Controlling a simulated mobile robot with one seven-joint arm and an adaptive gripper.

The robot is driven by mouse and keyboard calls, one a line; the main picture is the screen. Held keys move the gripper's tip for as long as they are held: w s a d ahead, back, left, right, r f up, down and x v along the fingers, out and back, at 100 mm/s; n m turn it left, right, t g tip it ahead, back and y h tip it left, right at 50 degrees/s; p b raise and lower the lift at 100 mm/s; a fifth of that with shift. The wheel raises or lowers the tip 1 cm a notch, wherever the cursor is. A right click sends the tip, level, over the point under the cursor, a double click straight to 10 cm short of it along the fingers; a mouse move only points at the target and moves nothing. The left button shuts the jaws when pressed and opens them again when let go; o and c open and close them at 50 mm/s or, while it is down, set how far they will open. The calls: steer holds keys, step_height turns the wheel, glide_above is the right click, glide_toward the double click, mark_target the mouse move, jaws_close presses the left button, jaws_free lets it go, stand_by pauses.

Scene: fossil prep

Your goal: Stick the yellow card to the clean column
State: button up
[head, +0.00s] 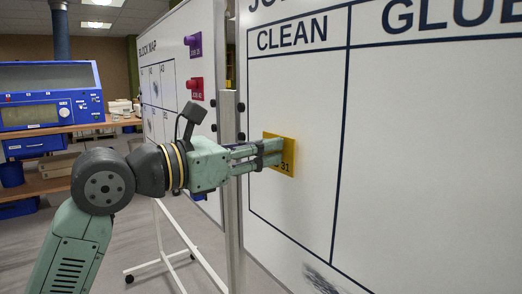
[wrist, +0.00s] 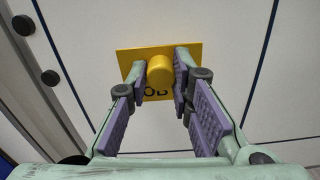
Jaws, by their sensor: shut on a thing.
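The yellow card (head: 288,158) is at the whiteboard inside the column headed CLEAN (head: 297,85), toward its left side. The card has a yellow round knob (wrist: 160,70) on its face, seen in the wrist view. My gripper (head: 270,153) is shut on this knob, with a purple-padded finger on each side; the wrist view shows it too (wrist: 160,75). The card (wrist: 128,60) looks flat against or very close to the board; I cannot tell whether it touches. Part of its lettering is hidden by my fingers.
The GLUE column (head: 435,120) is to the right of CLEAN. Another whiteboard (head: 160,60) on a wheeled stand is behind at left, with a purple card (head: 193,45) and a red card (head: 195,88). A blue machine (head: 50,95) stands on a wooden bench at far left.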

steer(key=shift+c, duration=1)
steer(key=shift+x, duration=0.8)
steer(key=o, duration=0.9)
steer(key=shift+a, duration=0.15)
steer(key=b+v, duration=0.1)
steer(key=v, duration=0.6)
